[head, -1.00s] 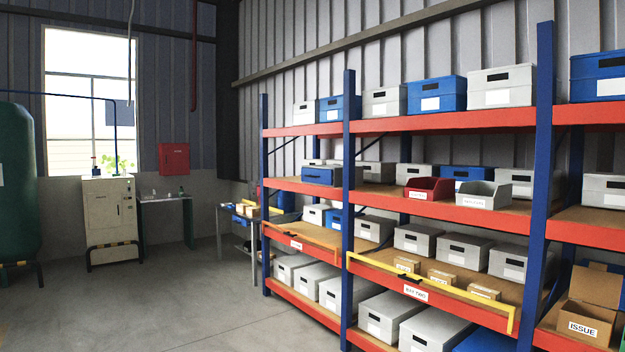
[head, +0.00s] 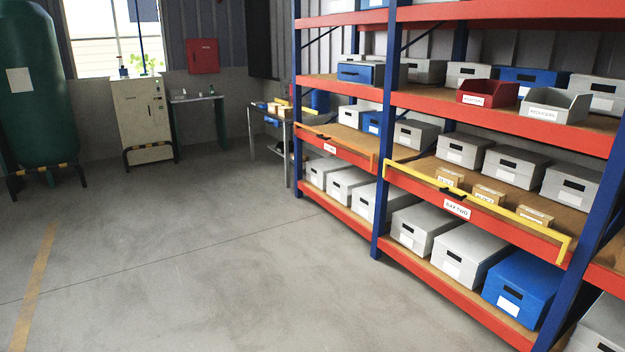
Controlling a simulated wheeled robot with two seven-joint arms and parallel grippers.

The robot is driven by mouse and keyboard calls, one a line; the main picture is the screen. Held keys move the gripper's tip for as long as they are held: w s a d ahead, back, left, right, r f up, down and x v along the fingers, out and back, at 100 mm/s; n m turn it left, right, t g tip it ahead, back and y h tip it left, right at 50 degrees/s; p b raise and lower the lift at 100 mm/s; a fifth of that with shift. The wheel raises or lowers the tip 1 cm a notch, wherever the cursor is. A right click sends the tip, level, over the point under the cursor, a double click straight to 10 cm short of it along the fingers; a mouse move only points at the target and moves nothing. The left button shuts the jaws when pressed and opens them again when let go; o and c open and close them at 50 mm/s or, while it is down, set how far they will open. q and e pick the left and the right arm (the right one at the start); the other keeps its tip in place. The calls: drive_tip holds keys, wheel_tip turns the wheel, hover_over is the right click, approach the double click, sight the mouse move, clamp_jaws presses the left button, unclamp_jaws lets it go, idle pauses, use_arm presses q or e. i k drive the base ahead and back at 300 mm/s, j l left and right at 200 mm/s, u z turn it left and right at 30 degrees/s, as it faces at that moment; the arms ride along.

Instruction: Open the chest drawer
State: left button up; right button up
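I cannot tell for certain which of the two is the task's chest. Neither of my grippers is in view.
A rack with red beams (head: 500,128) and blue posts fills the right side, holding bins and boxes. A yellow rail (head: 480,205) runs along one bay. A green tank (head: 30,95) stands left. The grey floor (head: 190,260) is clear in the middle.

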sight(362, 73)
drive_tip(key=i+z, duration=0.35)
drive_tip(key=i, duration=3.25)
drive_tip(key=i+z, duration=0.25)
drive_tip(key=i, duration=0.3)
drive_tip(key=i+j+z, duration=0.25)
drive_tip(key=i, duration=0.3)
